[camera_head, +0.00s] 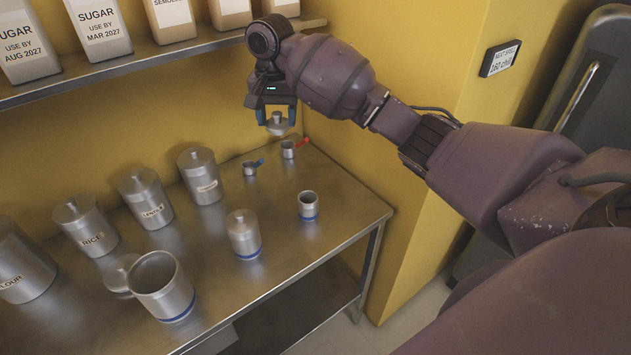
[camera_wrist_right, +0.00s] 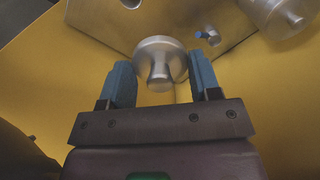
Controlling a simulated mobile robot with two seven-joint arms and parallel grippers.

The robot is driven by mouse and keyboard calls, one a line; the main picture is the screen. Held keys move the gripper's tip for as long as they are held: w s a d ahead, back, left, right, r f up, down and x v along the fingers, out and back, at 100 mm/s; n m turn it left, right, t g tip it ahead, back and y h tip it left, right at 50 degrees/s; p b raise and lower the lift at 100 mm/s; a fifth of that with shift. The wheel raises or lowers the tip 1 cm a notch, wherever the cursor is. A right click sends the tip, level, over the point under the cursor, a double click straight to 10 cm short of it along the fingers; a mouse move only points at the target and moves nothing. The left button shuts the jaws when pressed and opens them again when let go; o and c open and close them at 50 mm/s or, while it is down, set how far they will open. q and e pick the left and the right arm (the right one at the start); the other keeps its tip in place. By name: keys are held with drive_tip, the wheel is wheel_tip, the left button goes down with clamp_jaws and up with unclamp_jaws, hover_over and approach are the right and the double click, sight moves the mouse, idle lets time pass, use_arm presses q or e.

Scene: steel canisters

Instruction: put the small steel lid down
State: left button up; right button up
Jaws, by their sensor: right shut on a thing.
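The small steel lid (camera_head: 277,127) is a shiny round disc with a knob, up in the air above the far right part of the steel table. My right gripper (camera_head: 276,113) is shut on it, fingers pointing down. In the right wrist view the lid (camera_wrist_right: 160,58) sits between the blue fingertips (camera_wrist_right: 161,80), knob towards the gripper. Exactly where the fingers touch it is hard to tell. A small open steel canister (camera_head: 308,201) with a blue band stands upright near the table's right edge, apart from the lid. My left gripper is not in view.
A lidded blue-banded canister (camera_head: 244,236) and a large open canister (camera_head: 164,289) stand in front; a larger lid (camera_head: 118,273) lies beside the latter. Labelled canisters (camera_head: 146,199) line the back. A shelf (camera_head: 130,58) hangs above.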

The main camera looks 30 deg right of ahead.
drive_tip(key=w+d+m, duration=0.4)
drive_tip(key=m+b, duration=0.2)
drive_tip(key=m, duration=1.3)
hover_over(321, 177)
wheel_tip(321, 177, down, 6)
wheel_tip(321, 177, down, 15)
drive_tip(key=b, duration=0.3)
drive_tip(key=shift+d+b, duration=0.1)
drive_tip(key=shift+b, duration=0.2)
wheel_tip(321, 177, down, 5)
drive_tip(key=shift+f+b, duration=0.1)
drive_tip(key=shift+b, duration=0.7)
drive_tip(key=shift+f, duration=0.3)
drive_tip(key=shift+r, duration=0.15)
drive_tip(key=shift+f, duration=0.2)
drive_tip(key=o, duration=0.9)
drive_tip(key=shift+o, duration=0.2)
drive_tip(key=shift+r, duration=0.15)
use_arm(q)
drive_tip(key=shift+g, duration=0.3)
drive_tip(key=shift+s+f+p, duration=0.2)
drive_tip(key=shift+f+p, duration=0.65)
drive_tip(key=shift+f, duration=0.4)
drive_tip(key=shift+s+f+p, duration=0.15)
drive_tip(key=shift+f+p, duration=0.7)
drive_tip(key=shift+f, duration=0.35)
use_arm(e)
wheel_tip(321, 177, up, 12)
